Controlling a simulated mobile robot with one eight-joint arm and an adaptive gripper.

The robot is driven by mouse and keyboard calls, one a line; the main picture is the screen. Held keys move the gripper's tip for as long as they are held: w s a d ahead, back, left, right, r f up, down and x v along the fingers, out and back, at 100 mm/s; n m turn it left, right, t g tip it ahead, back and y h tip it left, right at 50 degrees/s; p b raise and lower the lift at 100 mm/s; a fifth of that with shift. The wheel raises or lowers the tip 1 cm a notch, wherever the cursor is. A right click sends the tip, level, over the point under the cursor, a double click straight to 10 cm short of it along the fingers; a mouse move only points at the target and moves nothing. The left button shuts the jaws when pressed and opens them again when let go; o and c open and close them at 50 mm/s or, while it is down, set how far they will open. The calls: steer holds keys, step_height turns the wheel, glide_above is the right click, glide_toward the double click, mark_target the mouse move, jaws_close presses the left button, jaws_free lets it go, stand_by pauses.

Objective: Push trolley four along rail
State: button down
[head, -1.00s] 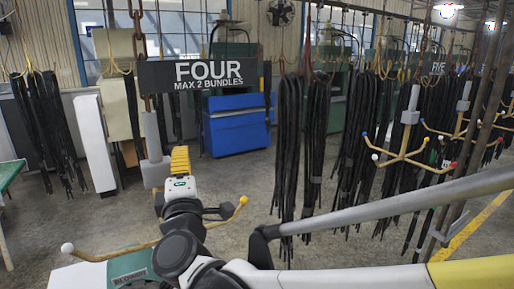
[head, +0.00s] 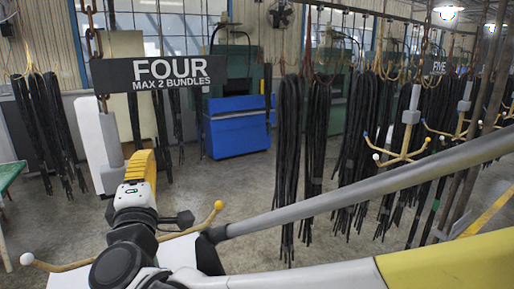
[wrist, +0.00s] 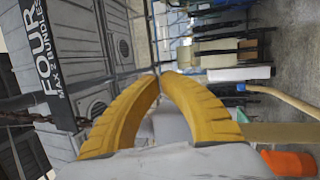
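Trolley four hangs on a rusty chain at the left of the head view. Its dark sign (head: 172,74) reads "FOUR MAX 2 BUNDLES". Below the sign is its grey post (head: 110,125), and low down are tan arms with a yellow ball (head: 218,205) and a white ball (head: 27,258). No hoses show on these arms. My gripper (head: 142,155) has yellow fingers and is right up at the post; contact is unclear. In the wrist view the fingertips (wrist: 161,74) meet, with grey surface between the finger bases. The sign (wrist: 50,65) shows at left there.
Trolley five's sign (head: 434,66) hangs at the right, with a rack of coloured-ball arms (head: 405,153) nearby. Black hose bundles (head: 290,150) hang in the middle and right. A blue cabinet (head: 237,133) stands behind. The grey floor between is open.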

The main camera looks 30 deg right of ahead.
mark_target(123, 163)
steer(key=shift+a+b, duration=0.55)
steer(key=shift+a, duration=2.75)
steer(key=shift+a, duration=0.5)
steer(key=shift+d, duration=1.5)
steer(key=s+p, duration=0.2)
steer(key=s, duration=0.8)
